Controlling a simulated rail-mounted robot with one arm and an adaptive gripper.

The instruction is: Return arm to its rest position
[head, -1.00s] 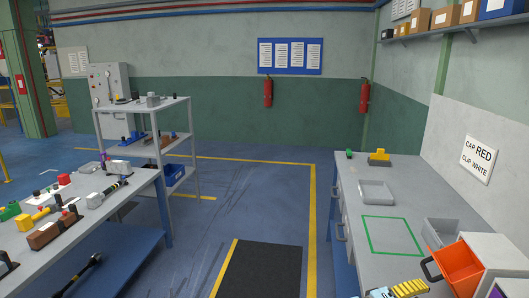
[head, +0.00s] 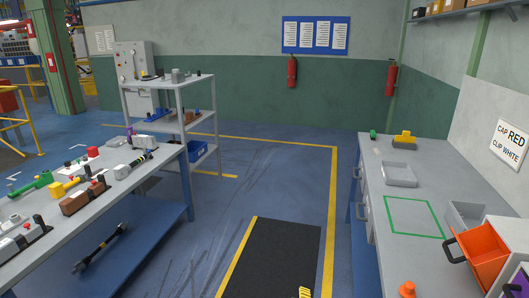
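My gripper does not show in the head view. Only a small yellow-and-black striped piece (head: 305,292), which looks like part of my arm, shows at the bottom edge over the dark floor mat. The rest of the arm is out of frame, so its pose cannot be told.
The right bench (head: 400,263) holds a grey tray (head: 398,174), a green outlined square, an orange bin (head: 482,254) and an orange object (head: 407,289). The left bench (head: 120,205) holds several parts. A shelf rack (head: 180,127) stands behind. The floor between (head: 270,190) is clear.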

